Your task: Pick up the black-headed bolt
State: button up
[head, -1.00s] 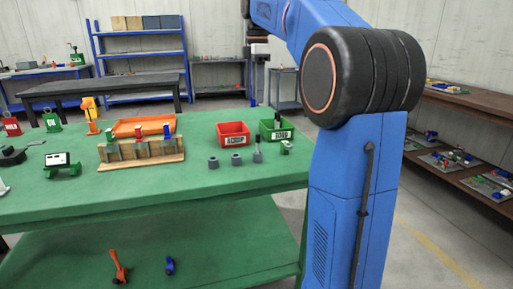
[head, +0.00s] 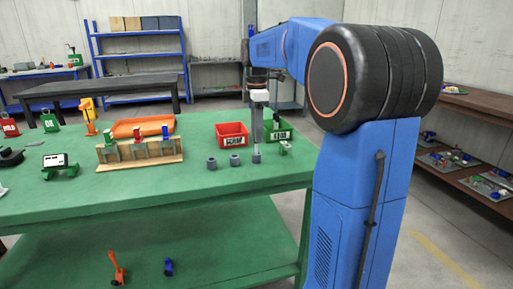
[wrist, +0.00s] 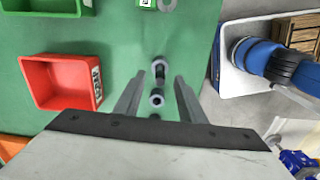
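In the wrist view a dark upright bolt (wrist: 159,71) stands between the fingertips of my gripper (wrist: 159,82). The fingers are apart, with green bench showing on both sides of the bolt, so the gripper is open and empty. In the head view my gripper (head: 257,138) points down over the rightmost grey collar (head: 257,157) on the bench. The bolt at that collar is mostly hidden behind the fingers there. The gap between fingers and bolt is too small to judge in the head view.
Two other grey collars (head: 212,162) stand in a row to the left. A red bin (head: 232,134) and a green bin (head: 284,133) stand behind, with a small green-and-white part (head: 286,148) to the right. A wooden rack (head: 140,152) is further left on the green bench (head: 120,200).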

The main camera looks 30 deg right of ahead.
jog(key=shift+f, duration=1.1)
grip_shut()
jog(key=shift+r, duration=0.1)
